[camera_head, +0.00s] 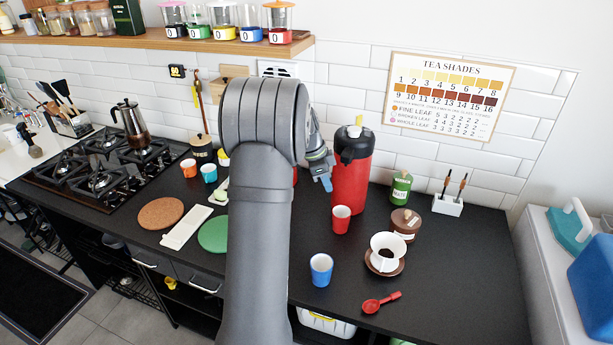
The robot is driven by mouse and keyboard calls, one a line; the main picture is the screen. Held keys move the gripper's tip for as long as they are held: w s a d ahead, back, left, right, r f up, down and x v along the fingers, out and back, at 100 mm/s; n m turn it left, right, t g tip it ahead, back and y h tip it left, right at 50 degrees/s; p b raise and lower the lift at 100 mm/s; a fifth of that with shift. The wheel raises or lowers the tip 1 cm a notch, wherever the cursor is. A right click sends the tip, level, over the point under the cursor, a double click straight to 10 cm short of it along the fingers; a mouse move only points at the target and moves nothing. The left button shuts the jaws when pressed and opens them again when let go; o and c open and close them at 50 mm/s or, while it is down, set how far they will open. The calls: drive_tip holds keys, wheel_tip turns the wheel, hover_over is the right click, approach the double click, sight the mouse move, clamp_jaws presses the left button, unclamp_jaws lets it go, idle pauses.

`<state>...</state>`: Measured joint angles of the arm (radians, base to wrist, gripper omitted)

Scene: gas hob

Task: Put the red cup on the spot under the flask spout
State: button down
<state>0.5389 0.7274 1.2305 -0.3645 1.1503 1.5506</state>
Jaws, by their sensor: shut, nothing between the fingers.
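The red cup (341,220) stands upright on the black counter, in front of the base of the red flask (352,182). The flask has a black top (353,142) with its spout (346,157) facing forward, above and behind the cup in the picture. I cannot see a marked spot; the cup may cover it. My gripper (327,182) is shut and empty, at the left side of the flask, above and left of the cup and apart from it. My arm hides part of the counter and most of another red thing (295,175) behind it.
A green tin (400,188) is behind. Orange (188,168) and turquoise cups (209,173) are left. The front right counter is clear.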

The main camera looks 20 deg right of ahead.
sight(341, 220)
drive_tip(key=x, duration=0.9)
drive_tip(key=shift+f, duration=0.35)
drive_tip(key=shift+w+a, duration=0.3)
drive_tip(key=shift+a, duration=0.55)
drive_tip(key=shift+a+r+n, duration=0.75)
drive_tip(key=shift+r+n, duration=0.05)
drive_tip(key=shift+r, duration=3.8)
drive_tip(key=shift+t, duration=0.3)
drive_tip(key=x, duration=0.9)
drive_tip(key=shift+d+f, duration=0.15)
drive_tip(key=shift+f, duration=0.15)
